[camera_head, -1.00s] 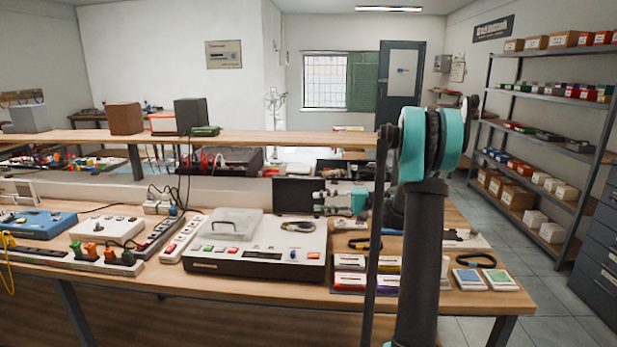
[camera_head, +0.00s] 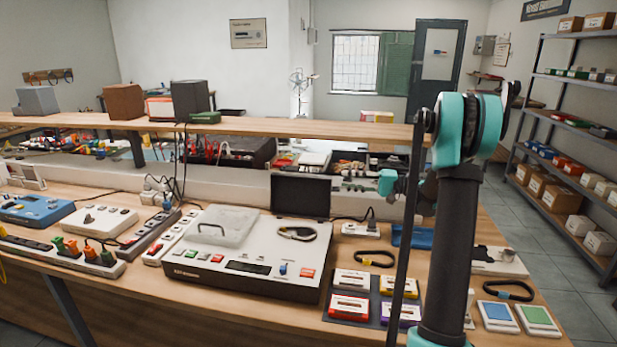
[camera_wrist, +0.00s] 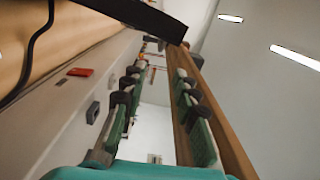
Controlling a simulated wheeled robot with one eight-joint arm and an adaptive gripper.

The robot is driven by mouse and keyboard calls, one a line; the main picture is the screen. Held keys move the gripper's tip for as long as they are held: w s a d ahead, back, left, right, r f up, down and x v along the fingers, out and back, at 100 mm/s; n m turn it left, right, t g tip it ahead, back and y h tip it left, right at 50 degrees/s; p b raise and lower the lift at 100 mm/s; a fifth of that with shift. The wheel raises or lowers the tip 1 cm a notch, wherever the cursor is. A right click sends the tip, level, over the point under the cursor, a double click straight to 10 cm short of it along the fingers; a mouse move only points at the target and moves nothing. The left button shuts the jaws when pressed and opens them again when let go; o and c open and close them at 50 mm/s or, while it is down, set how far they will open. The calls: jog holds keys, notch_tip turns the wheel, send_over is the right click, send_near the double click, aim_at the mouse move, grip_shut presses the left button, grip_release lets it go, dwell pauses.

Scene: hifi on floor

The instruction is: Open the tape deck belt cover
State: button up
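The tape deck (camera_head: 245,256) is a pale box with a dark front edge, lying on the bench left of my arm. A dark looped belt (camera_head: 297,233) rests on the deck's top right. My gripper (camera_wrist: 160,68) is open and empty in the wrist view, its two green-and-black fingers apart. There, a pale panel (camera_wrist: 65,108) with a red button (camera_wrist: 80,72) lies left of the fingers.
A dark screen (camera_head: 300,195) stands behind the deck. Cassettes (camera_head: 350,306) lie right of it, partly behind my arm. A power strip (camera_head: 170,240) sits close on its left. A wooden shelf (camera_head: 310,128) runs above the bench's back.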

aim_at(306, 177)
jog(key=w+a, duration=0.1)
jog(key=a, duration=0.4)
jog(key=w+a, duration=0.1)
jog(key=a, duration=0.4)
jog(key=w+a, duration=0.1)
jog(key=a, duration=0.4)
jog(key=shift+s, duration=0.1)
jog(key=shift+c, duration=0.5)
grip_shut()
